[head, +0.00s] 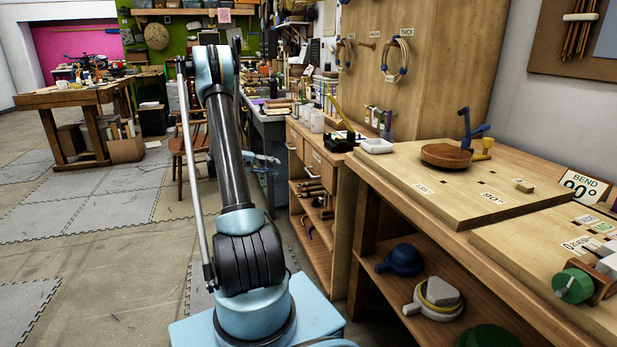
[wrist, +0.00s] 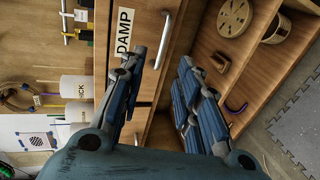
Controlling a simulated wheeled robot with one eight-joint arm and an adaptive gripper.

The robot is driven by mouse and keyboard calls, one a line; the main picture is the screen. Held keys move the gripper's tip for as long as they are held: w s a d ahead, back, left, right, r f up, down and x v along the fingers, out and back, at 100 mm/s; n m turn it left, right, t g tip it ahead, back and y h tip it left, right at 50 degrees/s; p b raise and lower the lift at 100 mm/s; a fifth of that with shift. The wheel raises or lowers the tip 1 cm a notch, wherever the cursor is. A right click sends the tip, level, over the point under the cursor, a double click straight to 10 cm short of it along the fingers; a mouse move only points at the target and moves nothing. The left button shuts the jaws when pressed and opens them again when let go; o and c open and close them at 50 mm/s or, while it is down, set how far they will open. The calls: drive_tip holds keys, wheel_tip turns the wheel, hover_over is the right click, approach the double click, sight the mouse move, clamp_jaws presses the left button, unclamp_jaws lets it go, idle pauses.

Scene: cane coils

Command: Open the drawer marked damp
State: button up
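The drawer with the DAMP label (wrist: 125,30) shows in the wrist view as a wooden front turned on its side, closed as far as I can see. Its pale bar handle (wrist: 164,38) lies in the picture between the tips of my gripper (wrist: 161,57). My gripper is open and empty, one finger on each side of the handle's line; I cannot tell how far short of the handle the tips are. In the head view my gripper (head: 264,160) is partly hidden behind my arm, close to the wooden cabinet (head: 312,148). The label is not readable there.
Open shelves (wrist: 235,70) with a round wooden disc (wrist: 234,17) lie beside the drawer front. White pots (wrist: 75,88) stand on the cabinet top. A long workbench (head: 400,175) with a bending board adjoins it. A chair (head: 190,140) stands left of my arm.

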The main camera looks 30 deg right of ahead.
wheel_tip(320, 180, down, 3)
drive_tip(key=w+d+h, duration=0.1)
approach(309, 172)
drive_tip(key=shift+g, duration=0.3)
drive_tip(key=x, duration=0.7)
drive_tip(key=f+x, duration=0.1)
drive_tip(key=x, duration=0.2)
drive_tip(key=shift+w+d, duration=0.1)
drive_tip(key=shift+w, duration=0.05)
clamp_jaws()
